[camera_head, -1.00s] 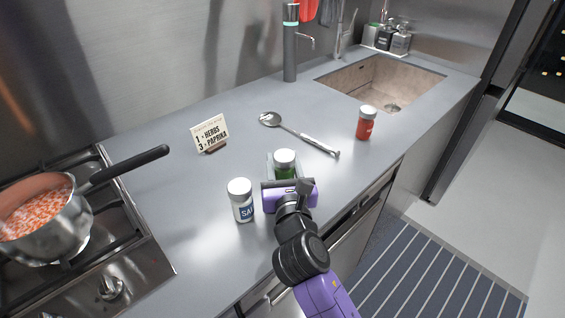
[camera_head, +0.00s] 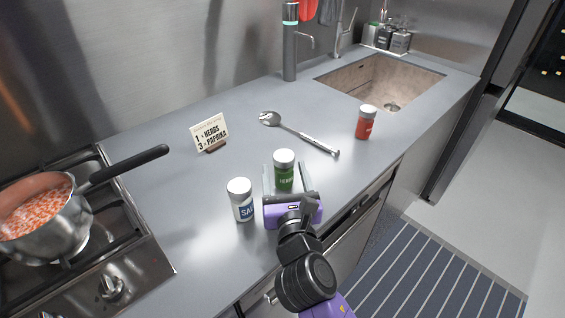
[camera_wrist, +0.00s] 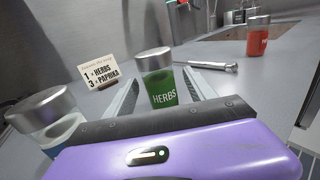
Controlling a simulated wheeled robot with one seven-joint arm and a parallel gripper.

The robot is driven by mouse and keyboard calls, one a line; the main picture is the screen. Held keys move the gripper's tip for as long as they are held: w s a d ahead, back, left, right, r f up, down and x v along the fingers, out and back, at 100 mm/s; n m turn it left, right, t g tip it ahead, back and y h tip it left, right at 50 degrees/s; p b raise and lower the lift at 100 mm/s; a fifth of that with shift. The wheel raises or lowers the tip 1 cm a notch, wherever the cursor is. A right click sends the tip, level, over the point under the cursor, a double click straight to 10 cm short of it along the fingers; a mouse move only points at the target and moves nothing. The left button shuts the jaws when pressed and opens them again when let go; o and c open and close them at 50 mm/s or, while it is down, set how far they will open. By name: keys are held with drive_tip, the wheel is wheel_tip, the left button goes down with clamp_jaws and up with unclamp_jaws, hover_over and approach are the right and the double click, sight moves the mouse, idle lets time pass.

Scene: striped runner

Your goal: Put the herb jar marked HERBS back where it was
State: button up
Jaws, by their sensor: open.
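The herb jar (camera_head: 284,178), green with a white lid and the word HERBS, stands upright on the grey counter. In the wrist view the herb jar (camera_wrist: 159,80) stands beyond and between the two fingers. My gripper (camera_head: 282,186) is open, its fingers on either side of the jar's near part; I cannot tell if either touches it. The wrist view shows my gripper (camera_wrist: 160,95) with a finger to the left and a finger to the right of the jar.
A salt jar (camera_head: 241,205) stands close left of my gripper. A red jar (camera_head: 366,124) stands to the right, a spoon (camera_head: 305,138) lies behind, and a card (camera_head: 210,134) reads "1 - HERBS, 3 - PAPRIKA". A pan (camera_head: 45,222) sits on the stove at left.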

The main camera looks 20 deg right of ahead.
drive_tip(key=v, duration=0.8)
drive_tip(key=shift+w, duration=0.1)
